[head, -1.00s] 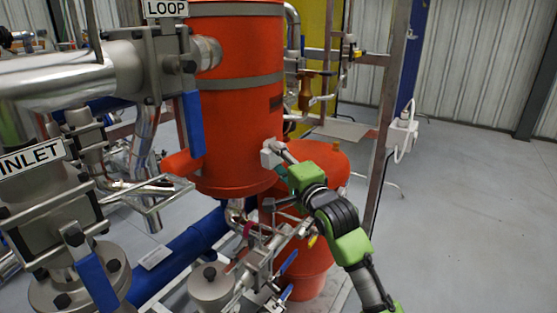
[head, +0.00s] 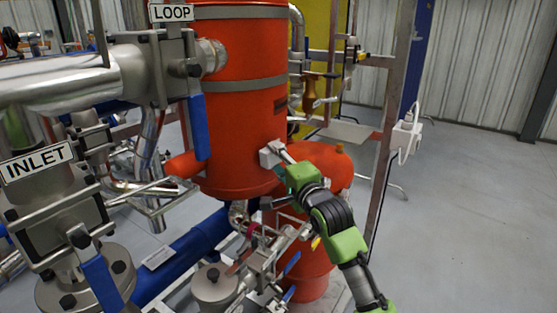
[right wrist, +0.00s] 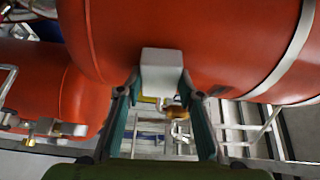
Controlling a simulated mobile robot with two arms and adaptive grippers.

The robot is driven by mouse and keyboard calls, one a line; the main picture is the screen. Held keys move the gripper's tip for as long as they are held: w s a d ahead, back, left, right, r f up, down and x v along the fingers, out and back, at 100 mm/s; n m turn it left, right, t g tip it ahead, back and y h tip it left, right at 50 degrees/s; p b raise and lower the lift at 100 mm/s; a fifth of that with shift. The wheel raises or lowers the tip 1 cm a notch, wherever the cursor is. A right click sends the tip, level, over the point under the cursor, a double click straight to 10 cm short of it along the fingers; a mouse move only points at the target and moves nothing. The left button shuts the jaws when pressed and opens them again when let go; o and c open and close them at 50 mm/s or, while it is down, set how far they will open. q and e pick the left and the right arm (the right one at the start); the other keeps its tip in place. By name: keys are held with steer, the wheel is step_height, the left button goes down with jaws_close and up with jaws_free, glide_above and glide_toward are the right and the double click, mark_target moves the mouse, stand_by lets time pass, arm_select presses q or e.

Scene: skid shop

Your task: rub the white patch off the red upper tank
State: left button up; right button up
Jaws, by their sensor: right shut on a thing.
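The red upper tank (head: 237,120) is a tall cylinder with grey bands, in the middle of the head view. It fills the top of the right wrist view (right wrist: 240,35). My right gripper (head: 284,155) is shut on a pale grey-white block (head: 270,153). The block is at the tank's lower right side, at or very near its surface; I cannot tell if it touches. In the right wrist view the block (right wrist: 162,72) sits between the two fingers. I see no white patch on the tank; the block may hide it. My left gripper is not in view.
A lower red tank (head: 318,165) stands behind my right arm. The LOOP valve with a blue handle (head: 198,127) is left of the tank. Pipes and small valves lie below. A metal frame post (head: 384,150) stands at right, with open floor beyond.

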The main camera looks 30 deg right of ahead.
steer(key=shift+w, duration=0.1)
steer(key=shift+w+d, duration=0.65)
steer(key=shift+d, duration=1.2)
steer(key=shift+s+a+p, duration=0.3)
steer(key=shift+a+p, duration=0.65)
steer(key=shift+a, duration=0.05)
steer(key=shift+s+a+p, duration=0.3)
steer(key=shift+a+p, duration=0.65)
steer(key=shift+s, duration=0.1)
steer(key=s+p, duration=0.1)
steer(key=s+d, duration=0.1)
steer(key=s, duration=0.1)
steer(key=s+d+p, duration=0.1)
steer(key=s, duration=0.1)
steer(key=shift+s+p, duration=0.1)
steer(key=shift+p, duration=0.2)
